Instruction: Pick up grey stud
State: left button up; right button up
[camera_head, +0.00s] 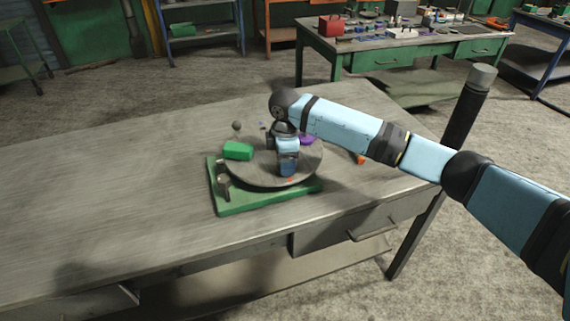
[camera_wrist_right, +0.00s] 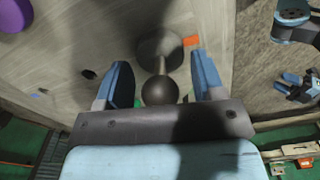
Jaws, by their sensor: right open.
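In the right wrist view, a grey stud (camera_wrist_right: 158,91) with a round ball head and a thin stem rises from a flat disc-shaped foot. My right gripper (camera_wrist_right: 163,72) is open, one blue finger on each side of the stud, with gaps showing on both sides. In the head view my right gripper (camera_head: 288,170) points down over the near part of a round grey turntable (camera_head: 252,179); it hides the stud there. Blue jaw-like parts at the right of the wrist view look like my left gripper (camera_wrist_right: 298,84); its opening is unclear.
The turntable sits on a green base (camera_head: 262,200) on a grey workbench (camera_head: 120,190). A green block (camera_head: 238,151), a purple piece (camera_head: 306,140) and a small ball-topped post (camera_head: 236,126) are around the gripper. An orange piece (camera_wrist_right: 191,41) is beside the stud's foot. The bench's left side is clear.

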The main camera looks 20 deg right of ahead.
jog(key=shift+f, duration=0.1)
jog(key=shift+c, duration=0.2)
jog(key=c, duration=1)
jog(key=shift+o, duration=0.2)
notch_tip(320, 180, up, 20)
